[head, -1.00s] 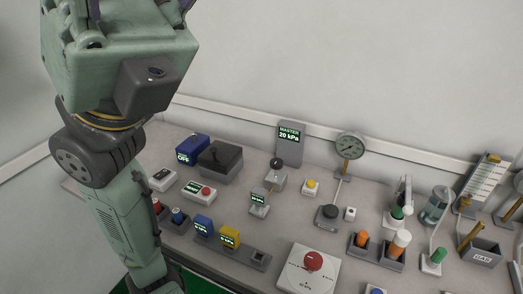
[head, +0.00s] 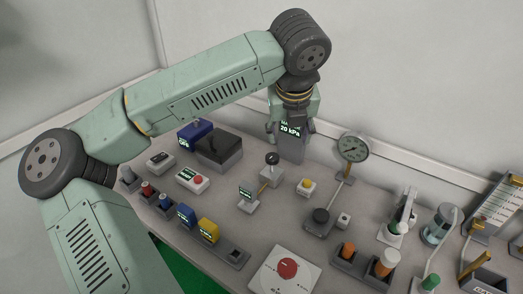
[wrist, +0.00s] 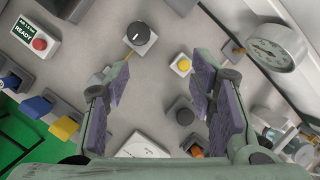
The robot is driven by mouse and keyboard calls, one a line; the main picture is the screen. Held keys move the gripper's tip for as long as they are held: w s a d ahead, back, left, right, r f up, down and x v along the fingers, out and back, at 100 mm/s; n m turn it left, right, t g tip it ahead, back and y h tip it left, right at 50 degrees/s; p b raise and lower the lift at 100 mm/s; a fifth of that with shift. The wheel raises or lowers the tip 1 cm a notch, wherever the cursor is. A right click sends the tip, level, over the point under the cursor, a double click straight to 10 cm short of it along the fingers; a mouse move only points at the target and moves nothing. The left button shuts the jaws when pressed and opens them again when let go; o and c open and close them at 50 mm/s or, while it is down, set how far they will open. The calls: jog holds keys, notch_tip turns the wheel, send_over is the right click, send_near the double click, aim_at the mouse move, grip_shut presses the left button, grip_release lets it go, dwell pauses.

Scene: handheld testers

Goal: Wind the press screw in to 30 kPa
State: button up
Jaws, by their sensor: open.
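The master display (head: 290,150) stands at the back and reads 20 kPa; my gripper partly covers it in the head view. A grey block with a round black, white-marked knob (head: 272,158) stands in front of it; the knob also shows in the wrist view (wrist: 137,31). I cannot tell for sure which knob is the press screw. My gripper (head: 290,128) is open and empty, pointing down above the bench (wrist: 160,78).
A yellow button (head: 306,187) sits between the two knobs. A dial gauge (head: 352,147) stands on a post at right. A small tilted display (head: 247,192) stands left of the knobs. A red knob (head: 288,268) on a white plate is at the front.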

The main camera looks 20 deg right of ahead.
aim_at(273, 157)
jog(key=shift+n+t+y, duration=0.3)
jog(key=shift+n+y, duration=0.1)
jog(key=shift+y, duration=0.1)
jog(key=p+x, duration=0.1)
jog(key=x, duration=0.3)
jog(key=a+p+x, duration=0.1)
jog(key=x, duration=0.2)
jog(key=w+a+x, duration=0.1)
jog(key=x, duration=0.3)
jog(key=shift+f+p, duration=0.15)
jog(key=shift+p, duration=0.25)
jog(key=shift+c, duration=0.4)
jog(key=c, duration=1.1)
